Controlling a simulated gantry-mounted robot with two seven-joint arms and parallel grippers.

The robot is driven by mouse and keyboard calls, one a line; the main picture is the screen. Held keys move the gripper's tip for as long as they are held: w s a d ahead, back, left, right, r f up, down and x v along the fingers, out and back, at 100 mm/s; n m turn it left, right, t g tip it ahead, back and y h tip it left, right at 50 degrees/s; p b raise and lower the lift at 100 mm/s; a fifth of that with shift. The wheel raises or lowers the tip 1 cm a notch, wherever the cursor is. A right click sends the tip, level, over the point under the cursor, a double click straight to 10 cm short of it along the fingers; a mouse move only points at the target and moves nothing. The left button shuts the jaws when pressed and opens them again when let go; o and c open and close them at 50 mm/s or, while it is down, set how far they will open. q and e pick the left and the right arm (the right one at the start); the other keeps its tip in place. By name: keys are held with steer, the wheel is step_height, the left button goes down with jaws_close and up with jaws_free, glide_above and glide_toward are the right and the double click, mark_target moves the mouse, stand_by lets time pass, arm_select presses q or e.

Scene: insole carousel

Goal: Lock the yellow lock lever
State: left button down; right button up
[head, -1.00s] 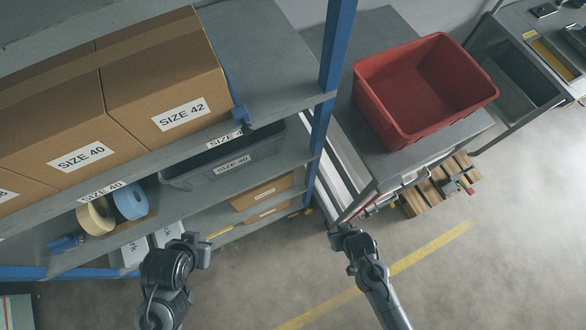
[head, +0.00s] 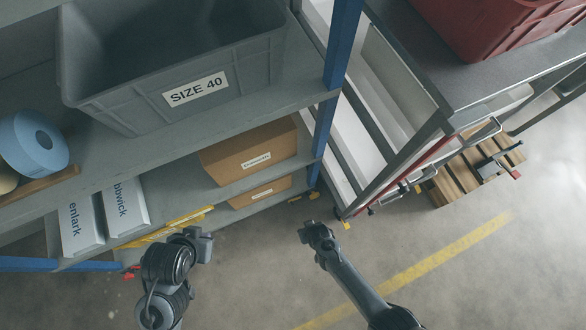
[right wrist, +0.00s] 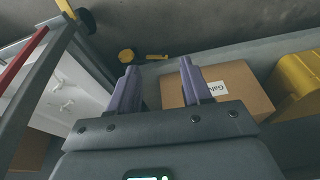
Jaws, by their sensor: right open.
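Small yellow parts sit low at the foot of the blue shelf post (head: 314,195); I cannot tell whether one is the lock lever. Another small yellow part (head: 347,225) is at the foot of the grey cart frame. In the right wrist view a round yellow piece (right wrist: 126,56) with a short yellow bar beside it lies beyond my fingertips, apart from them. My right gripper (head: 310,230) is near the shelf post foot, and its purple fingers (right wrist: 160,80) are apart and empty. My left gripper (head: 203,243) is in front of the lower shelf; its jaws are unclear.
A grey SIZE 40 bin (head: 180,75) and cardboard boxes (head: 250,150) fill the shelves. A red tub (head: 480,25) stands on the cart. A wooden pallet (head: 465,175) lies beneath the cart.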

steer(key=w+a+b+x, duration=0.1)
steer(key=b+x, duration=0.8)
steer(key=x, duration=0.2)
steer(key=t+b, duration=0.1)
steer(key=b, duration=0.7)
glide_toward(292, 205)
arm_select(q)
step_height(292, 205, down, 29)
steer(key=b, duration=0.9)
arm_select(e)
steer(key=d+x, duration=0.1)
steer(key=x, duration=0.7)
steer(key=shift+a+f+n, duration=0.3)
steer(key=shift+a+n, duration=0.05)
steer(key=shift+n, duration=0.05)
steer(key=shift+w, duration=0.15)
steer(key=shift+c, duration=0.7)
jaws_close()
